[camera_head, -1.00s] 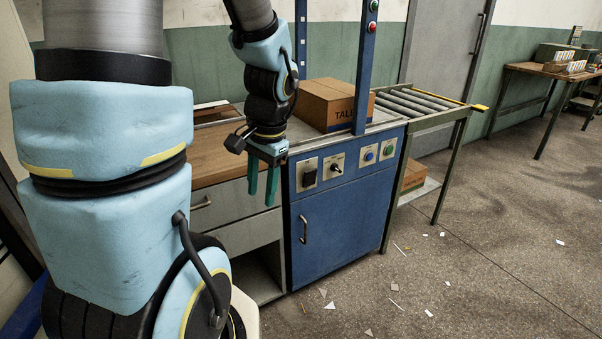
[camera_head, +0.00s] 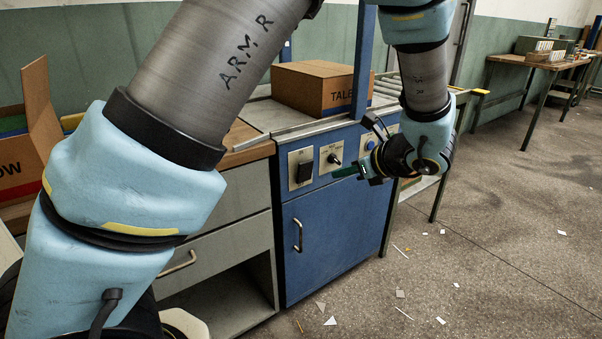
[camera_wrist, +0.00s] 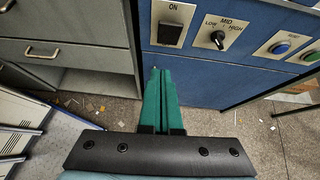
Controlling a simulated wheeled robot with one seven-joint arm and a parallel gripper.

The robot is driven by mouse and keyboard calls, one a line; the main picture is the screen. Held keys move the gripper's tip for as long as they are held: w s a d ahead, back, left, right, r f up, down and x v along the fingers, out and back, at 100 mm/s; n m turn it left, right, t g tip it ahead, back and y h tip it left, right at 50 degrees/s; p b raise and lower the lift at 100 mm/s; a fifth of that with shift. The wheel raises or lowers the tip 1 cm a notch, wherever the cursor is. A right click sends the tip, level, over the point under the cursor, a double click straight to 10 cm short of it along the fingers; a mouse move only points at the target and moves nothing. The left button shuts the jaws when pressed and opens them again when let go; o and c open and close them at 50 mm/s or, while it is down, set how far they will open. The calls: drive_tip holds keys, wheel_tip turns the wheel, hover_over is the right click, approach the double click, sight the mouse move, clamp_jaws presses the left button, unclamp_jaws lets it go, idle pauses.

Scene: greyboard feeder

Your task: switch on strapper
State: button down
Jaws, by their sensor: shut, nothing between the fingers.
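The strapper is a blue cabinet (camera_head: 335,235) with a control panel along its upper front. At the panel's left is a black switch (camera_head: 303,172) on a pale plate; in the wrist view the switch (camera_wrist: 170,32) has "ON" above it. My gripper (camera_head: 337,173) has green fingers, shut and empty, pointing left in front of the panel, below the knob. In the wrist view the fingertips (camera_wrist: 162,70) show just below the switch plate; they look apart from it, but the exact gap is unclear. The switch's position cannot be told.
A LOW-MID-HIGH knob (camera_wrist: 217,40), a blue button (camera_wrist: 281,48) and a green button (camera_wrist: 312,56) sit right of the switch. A carton (camera_head: 318,88) stands on top, behind the blue post (camera_head: 363,60). Drawers (camera_head: 200,262) adjoin at left. Scraps litter the open floor at right.

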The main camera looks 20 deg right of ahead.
drive_tip(key=shift+d+m, duration=0.3)
drive_tip(key=shift+d, duration=0.1)
approach(305, 170)
drive_tip(key=x, duration=0.3)
drive_tip(key=f+x, duration=0.1)
drive_tip(key=x, duration=0.1)
drive_tip(key=shift+s, duration=0.3)
drive_tip(key=shift+w+a+r, duration=0.1)
drive_tip(key=shift+w+a, duration=0.1)
drive_tip(key=shift+w, duration=0.35)
